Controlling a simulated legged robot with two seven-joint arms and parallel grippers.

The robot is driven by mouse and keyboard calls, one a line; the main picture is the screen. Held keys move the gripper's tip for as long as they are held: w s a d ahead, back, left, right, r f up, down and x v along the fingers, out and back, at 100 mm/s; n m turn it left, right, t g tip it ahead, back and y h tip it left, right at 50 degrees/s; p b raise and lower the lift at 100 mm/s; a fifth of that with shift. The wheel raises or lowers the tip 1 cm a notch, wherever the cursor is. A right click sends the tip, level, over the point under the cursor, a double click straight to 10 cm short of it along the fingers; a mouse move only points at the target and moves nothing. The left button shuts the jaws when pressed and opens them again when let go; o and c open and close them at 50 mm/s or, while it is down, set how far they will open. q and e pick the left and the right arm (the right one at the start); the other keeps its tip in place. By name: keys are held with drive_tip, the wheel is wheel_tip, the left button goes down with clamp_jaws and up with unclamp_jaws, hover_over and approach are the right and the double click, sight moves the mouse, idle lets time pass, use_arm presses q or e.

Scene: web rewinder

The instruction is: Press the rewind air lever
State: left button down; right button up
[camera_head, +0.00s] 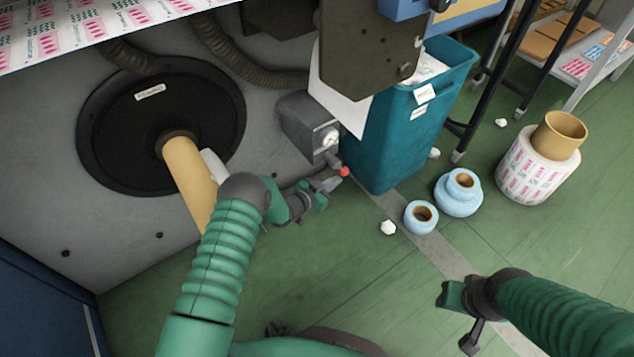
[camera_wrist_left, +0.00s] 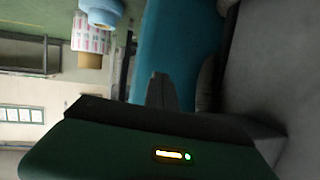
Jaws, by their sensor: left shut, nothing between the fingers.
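The air lever (camera_head: 344,172) shows as a red tip below a grey valve box (camera_head: 305,128) with a pale round dial, on the machine's grey panel. My left gripper (camera_head: 330,183) is shut and empty. Its fingertips are right beside the red tip, just left of and below it; I cannot tell whether they touch. In the left wrist view my gripper's dark fingers (camera_wrist_left: 160,92) show against the teal bin, and the lever cannot be made out. My right gripper (camera_head: 462,312) is low at the right, far from the lever; its finger opening is unclear.
A teal bin (camera_head: 400,130) stands just right of the lever. A black disc (camera_head: 110,130) with a cardboard core (camera_head: 188,180) is left of it. Blue rolls (camera_head: 458,193) and a printed roll (camera_head: 535,170) stand on the green floor. A dark plate (camera_head: 372,50) hangs above.

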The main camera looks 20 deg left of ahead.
use_arm(q)
drive_tip(key=shift+w+d+r, duration=0.15)
drive_tip(key=shift+r, duration=0.1)
drive_tip(key=s+a+r+g+y+p, duration=0.3)
drive_tip(key=s+a+r+g+p, duration=0.35)
drive_tip(key=s+r+p, duration=0.8)
drive_tip(key=s+a+r+n+y+p, duration=0.1)
drive_tip(key=r+p, duration=0.4)
drive_tip(key=r, duration=0.3)
drive_tip(key=s+a+r+y+p, duration=0.1)
drive_tip(key=a+r+p, duration=0.1)
drive_tip(key=r+p, duration=0.3)
wheel_tip(320, 180, up, 4)
drive_tip(key=shift+r+n+y, duration=0.1)
drive_tip(key=shift+n+y, duration=0.3)
drive_tip(key=shift+a+t, duration=0.1)
drive_tip(key=shift+t, duration=0.15)
